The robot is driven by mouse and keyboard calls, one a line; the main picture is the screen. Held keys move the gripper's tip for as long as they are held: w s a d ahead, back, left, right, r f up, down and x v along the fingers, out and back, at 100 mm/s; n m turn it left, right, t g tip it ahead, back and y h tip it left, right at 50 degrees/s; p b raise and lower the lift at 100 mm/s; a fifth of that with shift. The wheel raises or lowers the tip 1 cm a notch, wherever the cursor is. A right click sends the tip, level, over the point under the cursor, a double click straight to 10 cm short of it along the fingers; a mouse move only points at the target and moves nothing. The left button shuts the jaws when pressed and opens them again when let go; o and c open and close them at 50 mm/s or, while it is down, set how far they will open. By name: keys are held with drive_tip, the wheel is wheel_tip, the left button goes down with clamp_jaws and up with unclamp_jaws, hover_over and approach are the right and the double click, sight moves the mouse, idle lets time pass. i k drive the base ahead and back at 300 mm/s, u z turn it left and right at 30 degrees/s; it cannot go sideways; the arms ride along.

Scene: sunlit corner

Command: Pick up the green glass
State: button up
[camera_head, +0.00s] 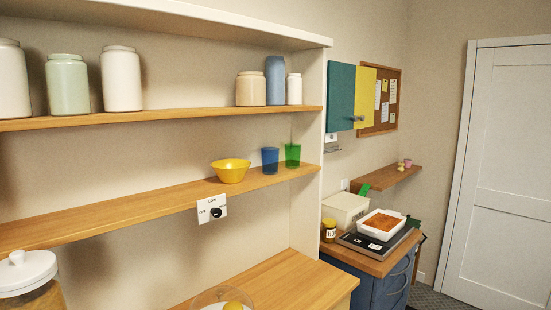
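A green glass (292,155) stands upright on the middle wooden shelf (110,218), near its right end. A blue glass (270,160) stands just to its left, and a yellow bowl (231,170) sits further left on the same shelf. The green glass is fully visible, with nothing in front of it. My gripper does not show in the head view.
Several jars (122,78) and a blue vase (275,80) stand on the shelf above. A side panel (307,150) closes the shelf's right end. A lidded glass jar (30,285) stands low at left. A counter with a baking dish (381,224) is at right.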

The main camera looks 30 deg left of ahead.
sight(292, 150)
drive_tip(key=u, duration=0.65)
drive_tip(key=i, duration=0.9)
drive_tip(key=u, duration=0.5)
